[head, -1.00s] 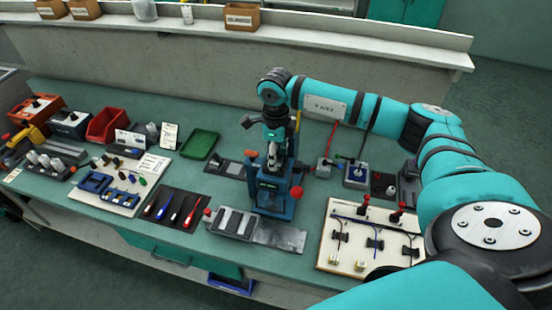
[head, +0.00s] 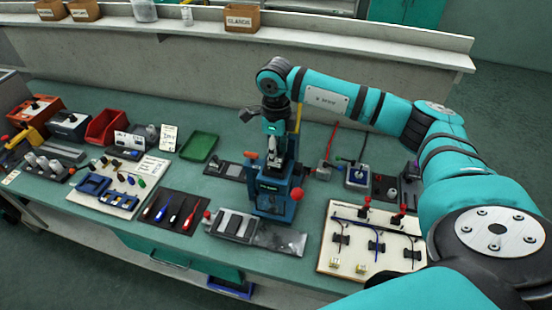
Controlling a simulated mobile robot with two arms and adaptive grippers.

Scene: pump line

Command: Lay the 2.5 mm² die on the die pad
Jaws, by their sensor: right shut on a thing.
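My right gripper (head: 275,128) reaches in from the right and points down over the blue bench press (head: 274,197). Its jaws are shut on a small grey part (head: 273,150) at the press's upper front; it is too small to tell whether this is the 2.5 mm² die. A grey plate with several pale and dark blocks (head: 236,223) lies on the bench just left of the press foot. I cannot tell for sure whether it is the die pad. My left gripper is not in view.
A green tray (head: 200,147), a dark mat with screwdrivers (head: 172,211) and a red bin (head: 106,127) stand to the left. A white wiring board (head: 371,240) and a small grey-blue box (head: 357,176) lie to the right. Bare bench shows behind the green tray.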

